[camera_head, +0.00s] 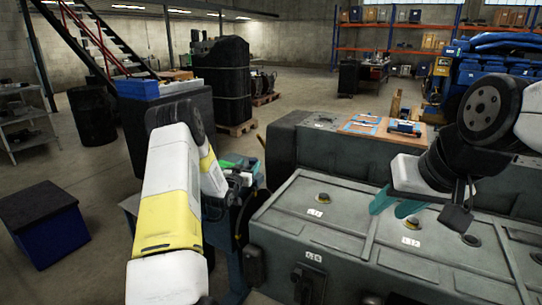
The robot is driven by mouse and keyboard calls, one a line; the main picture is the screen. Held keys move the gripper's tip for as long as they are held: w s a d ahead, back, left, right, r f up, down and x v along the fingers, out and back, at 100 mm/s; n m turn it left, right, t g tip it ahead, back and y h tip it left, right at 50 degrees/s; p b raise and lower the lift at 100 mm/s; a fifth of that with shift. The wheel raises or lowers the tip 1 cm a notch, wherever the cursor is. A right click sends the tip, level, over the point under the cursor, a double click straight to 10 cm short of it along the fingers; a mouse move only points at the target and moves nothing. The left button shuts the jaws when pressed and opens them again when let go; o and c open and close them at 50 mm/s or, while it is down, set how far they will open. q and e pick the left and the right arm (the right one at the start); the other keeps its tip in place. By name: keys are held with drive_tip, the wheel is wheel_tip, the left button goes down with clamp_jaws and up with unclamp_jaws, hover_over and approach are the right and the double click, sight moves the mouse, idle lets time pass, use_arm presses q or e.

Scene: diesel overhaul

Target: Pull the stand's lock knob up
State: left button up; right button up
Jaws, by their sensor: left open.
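A blue stand (232,258) shows partly beside the left end of the grey engine block, behind my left arm. I cannot make out its lock knob; it is hidden or too small to tell. My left arm reaches up and bends down at the wrist; my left gripper (238,183) is over the top of the stand, among small green and dark parts. It is open, and its fingertips are hard to separate from the clutter. My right gripper (396,204) has two teal fingers apart, empty, above the engine's grey top.
The large grey engine block (335,225) with several caps on its covers fills the lower right. A blue box with a dark lid (42,222) sits on the floor at left. Open floor lies between that box and the stand.

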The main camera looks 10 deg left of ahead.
sight(255, 158)
use_arm(q)
drive_tip(key=w, duration=0.5)
drive_tip(key=w+d, duration=0.1)
drive_tip(key=w, duration=0.1)
drive_tip(key=shift+w+d, duration=0.1)
drive_tip(key=shift+w, duration=0.25)
clamp_jaws()
idle(1.1)
